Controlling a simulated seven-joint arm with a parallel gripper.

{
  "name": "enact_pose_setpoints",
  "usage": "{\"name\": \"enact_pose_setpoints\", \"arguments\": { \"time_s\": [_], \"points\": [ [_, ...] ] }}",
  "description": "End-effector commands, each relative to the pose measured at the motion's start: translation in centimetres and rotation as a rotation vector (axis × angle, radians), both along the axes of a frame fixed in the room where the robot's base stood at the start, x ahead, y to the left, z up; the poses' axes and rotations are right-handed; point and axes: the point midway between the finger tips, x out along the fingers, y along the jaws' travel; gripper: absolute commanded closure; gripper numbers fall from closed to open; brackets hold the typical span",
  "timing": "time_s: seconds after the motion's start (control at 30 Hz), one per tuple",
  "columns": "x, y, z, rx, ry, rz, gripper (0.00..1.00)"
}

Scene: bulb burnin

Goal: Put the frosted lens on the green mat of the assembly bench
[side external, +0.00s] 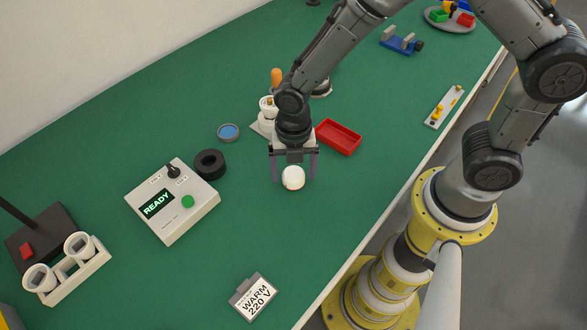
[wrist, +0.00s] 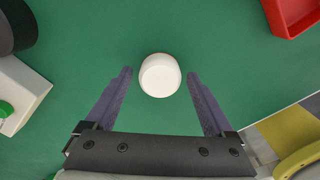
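The frosted lens is a small white rounded cap (side external: 293,178) on the green mat (side external: 330,220) of the bench. It also shows in the wrist view (wrist: 160,75), near the top middle. My gripper (side external: 294,175) is over it, pointing down. In the wrist view my gripper's fingers (wrist: 160,82) stand apart on either side of the lens, with green showing between each finger and the lens. The gripper is open and touches nothing that I can see. Whether the lens rests fully on the mat is hard to tell.
A red tray (side external: 338,137) lies behind right of the gripper. A black ring (side external: 210,163) and a white control box reading READY (side external: 172,205) stand to the left. A WARM 220 V sign (side external: 254,297) is at the front.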

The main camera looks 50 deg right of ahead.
Motion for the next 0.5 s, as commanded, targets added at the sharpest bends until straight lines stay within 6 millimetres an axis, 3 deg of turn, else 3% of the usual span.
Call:
{"name": "enact_pose_setpoints", "arguments": {
  "time_s": [0.33,0.5],
  "points": [
    [0.0,0.0,0.2,0.001,-0.001,0.000,0.07],
    [0.1,0.0,2.1,0.002,-0.005,0.000,0.07]
  ]
}}
